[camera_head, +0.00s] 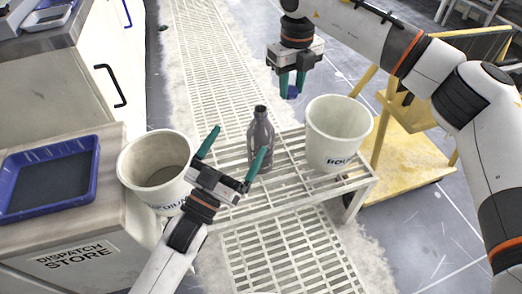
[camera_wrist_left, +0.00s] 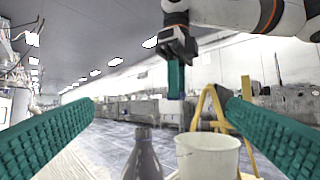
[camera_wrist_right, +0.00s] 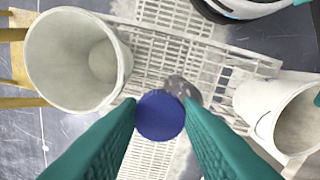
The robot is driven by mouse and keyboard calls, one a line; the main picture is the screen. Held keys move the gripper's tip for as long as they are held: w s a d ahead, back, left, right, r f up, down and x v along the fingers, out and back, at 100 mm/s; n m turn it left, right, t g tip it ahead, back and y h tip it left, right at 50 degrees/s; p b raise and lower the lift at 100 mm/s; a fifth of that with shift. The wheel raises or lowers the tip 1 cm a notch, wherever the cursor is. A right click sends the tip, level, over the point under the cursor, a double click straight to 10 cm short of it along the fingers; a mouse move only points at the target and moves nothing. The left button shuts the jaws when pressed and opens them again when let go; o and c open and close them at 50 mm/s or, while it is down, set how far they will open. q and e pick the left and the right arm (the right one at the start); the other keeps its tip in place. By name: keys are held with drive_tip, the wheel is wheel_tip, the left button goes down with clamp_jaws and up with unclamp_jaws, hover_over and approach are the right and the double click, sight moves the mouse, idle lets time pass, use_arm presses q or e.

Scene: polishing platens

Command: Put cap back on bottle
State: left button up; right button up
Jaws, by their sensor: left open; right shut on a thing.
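The grey bottle (camera_head: 260,138) stands upright and uncapped on the slatted bench, between two white buckets. It also shows in the left wrist view (camera_wrist_left: 143,158). My left gripper (camera_head: 238,143) is open, its fingers reaching toward the bottle, with the right finger close to it in the head view; contact cannot be told. My right gripper (camera_head: 290,88) is shut on the blue cap (camera_wrist_right: 160,115), held above and a little to the right of the bottle in the head view. In the right wrist view the cap partly covers the bottle (camera_wrist_right: 182,88).
One white bucket (camera_head: 335,125) stands right of the bottle on the slatted bench (camera_head: 290,190), another (camera_head: 150,165) to its left. A blue tray (camera_head: 50,178) lies on the counter at left. A yellow cart (camera_head: 410,150) stands at right.

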use_arm(q)
drive_tip(key=w+f+g+y+b, duration=0.1)
drive_tip(key=w+f+g+y, duration=0.2)
drive_tip(key=f, duration=0.9)
drive_tip(key=shift+w+f+n+b, duration=0.3)
drive_tip(key=shift+w+n, duration=0.1)
drive_tip(key=shift+w, duration=0.55)
use_arm(e)
drive_tip(key=w+a+r+m, duration=0.1)
drive_tip(key=a+m, duration=0.6)
drive_tip(key=m, duration=0.8)
drive_tip(key=shift+w+a+r, duration=0.15)
drive_tip(key=shift+w+r, duration=0.1)
drive_tip(key=shift+w, duration=0.05)
use_arm(q)
drive_tip(key=x, duration=1.2)
drive_tip(key=shift+f, duration=0.2)
drive_tip(key=shift+c, duration=0.4)
drive_tip(key=c, duration=1.4)
use_arm(e)
hover_over(260, 109)
drive_tip(key=shift+f, duration=2.5)
